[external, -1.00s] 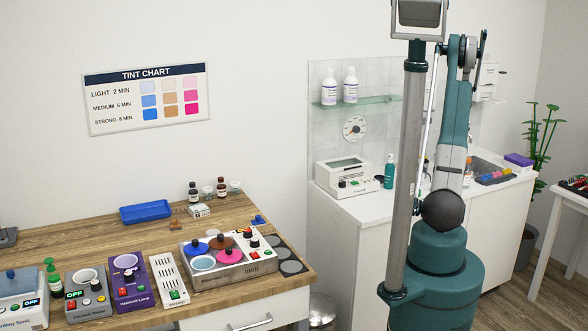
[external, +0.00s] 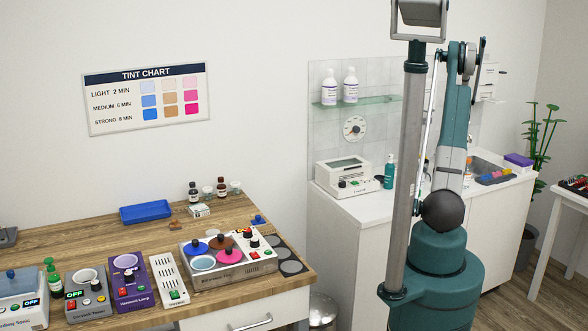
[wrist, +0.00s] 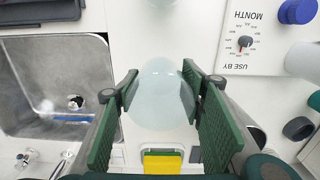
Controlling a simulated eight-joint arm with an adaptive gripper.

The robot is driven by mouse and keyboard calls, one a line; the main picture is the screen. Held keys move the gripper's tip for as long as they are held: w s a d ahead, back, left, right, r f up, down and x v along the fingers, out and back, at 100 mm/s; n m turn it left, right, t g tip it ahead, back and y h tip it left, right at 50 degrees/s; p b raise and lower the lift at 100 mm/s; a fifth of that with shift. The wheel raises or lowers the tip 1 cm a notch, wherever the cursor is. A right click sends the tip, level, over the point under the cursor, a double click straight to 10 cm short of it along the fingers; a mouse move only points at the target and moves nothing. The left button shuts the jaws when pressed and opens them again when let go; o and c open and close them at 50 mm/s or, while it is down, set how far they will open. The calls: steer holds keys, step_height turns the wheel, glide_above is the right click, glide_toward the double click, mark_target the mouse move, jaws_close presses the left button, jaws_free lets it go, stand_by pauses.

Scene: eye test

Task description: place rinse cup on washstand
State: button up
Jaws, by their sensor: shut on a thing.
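The rinse cup (wrist: 158,97) is a pale, translucent rounded vessel in the middle of the wrist view. My gripper (wrist: 160,88) is shut on it, with a green ribbed finger on each side. I cannot tell whether the cup's base touches the surface below. The washstand (external: 345,238) is a white cabinet with a white top and a sink; in the external view my arm stands in front of part of it. My gripper and the cup are hidden in the external view. The metal sink basin (wrist: 48,62) lies left of the cup in the wrist view.
A dial plate marked USE BY and MONTH (wrist: 270,58), a blue cap (wrist: 297,11) and a white cylinder (wrist: 303,62) are at right. A yellow block (wrist: 172,162) lies below the cup. A white device (external: 347,178) and teal bottle (external: 389,172) stand on the washstand.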

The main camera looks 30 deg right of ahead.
steer(key=shift+f, duration=1.65)
steer(key=shift+f, duration=0.1)
steer(key=o, duration=0.8)
steer(key=shift+o, duration=0.2)
step_height(320, 180, up, 12)
